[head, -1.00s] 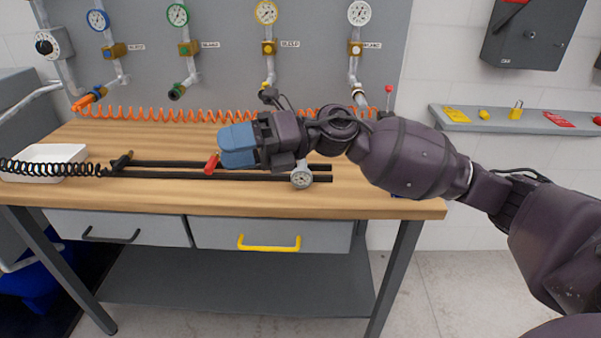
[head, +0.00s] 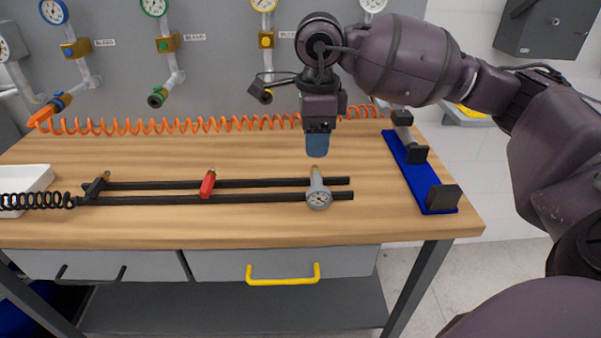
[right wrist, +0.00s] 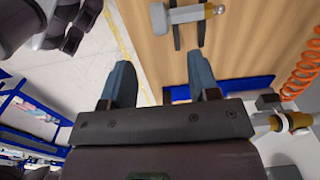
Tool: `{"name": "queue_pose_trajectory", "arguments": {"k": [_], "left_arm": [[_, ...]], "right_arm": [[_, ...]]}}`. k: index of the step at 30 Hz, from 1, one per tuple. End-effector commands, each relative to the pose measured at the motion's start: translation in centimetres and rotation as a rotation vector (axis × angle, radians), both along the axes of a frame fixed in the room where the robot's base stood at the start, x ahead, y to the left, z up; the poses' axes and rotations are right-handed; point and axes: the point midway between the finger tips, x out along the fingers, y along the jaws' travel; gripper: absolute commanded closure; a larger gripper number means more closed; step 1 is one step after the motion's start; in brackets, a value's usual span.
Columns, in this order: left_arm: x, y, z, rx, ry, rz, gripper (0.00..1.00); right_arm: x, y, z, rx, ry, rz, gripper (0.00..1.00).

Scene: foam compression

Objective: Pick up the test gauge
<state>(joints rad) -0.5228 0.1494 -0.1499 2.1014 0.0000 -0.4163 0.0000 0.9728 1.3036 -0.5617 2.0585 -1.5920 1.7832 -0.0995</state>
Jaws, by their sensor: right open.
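The test gauge (head: 318,198) is a grey round gauge with a white dial and a short stem with a brass-coloured tip. It rests on two black rails (head: 260,199) near their right end, stem pointing to the back. It also shows at the top of the right wrist view (right wrist: 185,14). My right gripper (head: 317,155) points down just behind the gauge's stem, above the table and apart from the gauge. Its blue fingers are spread with nothing between them in the right wrist view (right wrist: 160,72). My left gripper does not show.
A blue stand (head: 415,170) with dark blocks lies on the right. An orange coiled hose (head: 190,126) runs along the back. A white tray (head: 30,180) stands at the left. The wooden table's front strip is clear.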

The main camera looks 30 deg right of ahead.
Motion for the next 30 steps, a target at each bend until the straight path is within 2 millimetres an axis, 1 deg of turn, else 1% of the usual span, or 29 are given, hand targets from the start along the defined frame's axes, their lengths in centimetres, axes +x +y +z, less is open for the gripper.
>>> {"name": "queue_pose_trajectory", "arguments": {"k": [2, 5, 10, 15, 21, 23, 30], "left_arm": [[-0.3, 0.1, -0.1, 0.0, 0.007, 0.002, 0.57], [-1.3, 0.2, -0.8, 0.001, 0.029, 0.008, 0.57], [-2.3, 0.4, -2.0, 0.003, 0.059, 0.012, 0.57], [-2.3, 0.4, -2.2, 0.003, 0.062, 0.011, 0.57], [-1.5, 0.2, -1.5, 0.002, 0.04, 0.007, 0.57], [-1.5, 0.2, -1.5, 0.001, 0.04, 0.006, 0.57], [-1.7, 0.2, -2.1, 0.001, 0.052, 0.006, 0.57]], "right_arm": [[-0.1, -0.1, 0.0, -0.006, 0.001, 0.0, 0.45], [-0.1, -0.1, -0.5, -0.008, 0.004, 0.0, 0.45], [-0.1, -0.1, -2.6, -0.007, 0.006, 0.0, 0.45], [-0.1, -0.2, -5.0, -0.007, 0.006, -0.001, 0.45], [-0.2, -0.2, -6.1, -0.006, 0.004, 0.0, 0.45], [-0.3, -0.3, -6.5, -0.007, 0.004, -0.001, 0.45], [-0.7, -0.5, -9.8, -0.004, 0.007, 0.0, 0.45]]}}
